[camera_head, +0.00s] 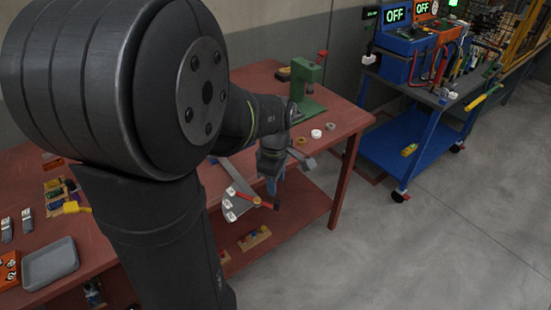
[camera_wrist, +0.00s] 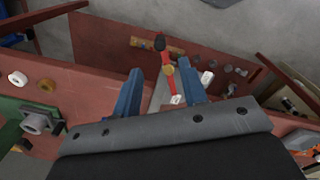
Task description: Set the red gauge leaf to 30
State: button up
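The red gauge leaf (camera_head: 244,196) is a thin red pointer with a black end, set on a grey gauge plate at the bench's front edge. In the wrist view the red leaf (camera_wrist: 166,61) has a brass pivot and its black end points up and away. White labels (camera_head: 229,204) sit at the plate's left side; their numbers are too small to read. My gripper (camera_head: 272,187) is just behind the black end in the head view. In the wrist view my gripper (camera_wrist: 162,74) has its blue fingers apart, with the leaf appearing between them; contact cannot be told.
A green press (camera_head: 307,88) stands on the red bench (camera_head: 335,117), with several small rings near it. A grey tray (camera_head: 50,263) lies at the left. A lower shelf holds a wooden block (camera_head: 255,240).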

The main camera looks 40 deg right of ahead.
notch_tip(320, 180, up, 8)
send_over(275, 205)
jog(key=shift+w+d, duration=0.1)
jog(key=shift+d, duration=0.05)
jog(key=shift+f, duration=0.1)
dwell(0.4)
jog(key=f, duration=1.7)
jog(key=shift+d+f, duration=0.2)
jog(key=shift+d, duration=0.15)
jog(key=shift+w+r, duration=0.1)
jog(key=shift+r, duration=0.35)
notch_tip(275, 205, up, 16)
notch_tip(275, 205, down, 17)
jog(key=shift+a+f, duration=0.1)
jog(key=shift+s+a+m, duration=0.15)
jog(key=shift+a+m, duration=0.15)
jog(key=shift+m, duration=0.35)
jog(key=shift+s+a+m, duration=0.15)
jog(key=shift+a+m, duration=0.1)
jog(key=shift+m, duration=0.4)
